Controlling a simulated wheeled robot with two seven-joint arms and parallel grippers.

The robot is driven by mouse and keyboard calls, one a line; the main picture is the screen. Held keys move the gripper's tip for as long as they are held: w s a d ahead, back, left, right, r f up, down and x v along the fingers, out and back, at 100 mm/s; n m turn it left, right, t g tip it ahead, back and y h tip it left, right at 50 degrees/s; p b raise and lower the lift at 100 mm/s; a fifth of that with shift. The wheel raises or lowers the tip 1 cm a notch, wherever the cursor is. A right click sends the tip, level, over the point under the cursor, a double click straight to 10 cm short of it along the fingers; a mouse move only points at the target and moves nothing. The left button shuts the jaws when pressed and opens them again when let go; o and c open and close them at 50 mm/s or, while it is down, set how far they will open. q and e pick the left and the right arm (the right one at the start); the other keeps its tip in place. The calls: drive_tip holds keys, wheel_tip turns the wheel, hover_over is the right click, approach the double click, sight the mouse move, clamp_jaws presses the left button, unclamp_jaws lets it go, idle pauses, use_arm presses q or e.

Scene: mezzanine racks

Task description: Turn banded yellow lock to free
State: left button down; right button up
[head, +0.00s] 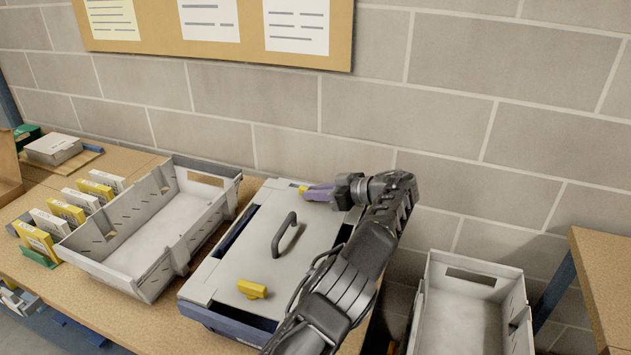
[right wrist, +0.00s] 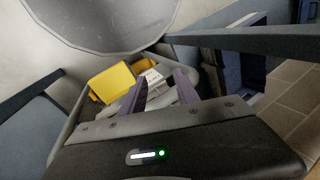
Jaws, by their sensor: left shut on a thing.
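Another yellow lock (head: 302,188) is at the lid's far edge, mostly hidden by my left gripper's fingers. My left gripper (head: 312,192) reaches across the lid's right side and is shut on that far lock. My right gripper (right wrist: 161,92) shows only in the right wrist view, with its purple fingers apart and nothing clearly between them.
An empty grey tray (head: 150,235) stands left of the case. Several yellow and white cartons (head: 65,212) stand further left. Another grey bin (head: 465,310) is at the lower right. In the right wrist view, a yellow box (right wrist: 112,83) and white items lie beyond the fingers. A block wall is behind.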

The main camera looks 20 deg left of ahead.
use_arm(q)
drive_tip(key=c, duration=1.4)
unclamp_jaws()
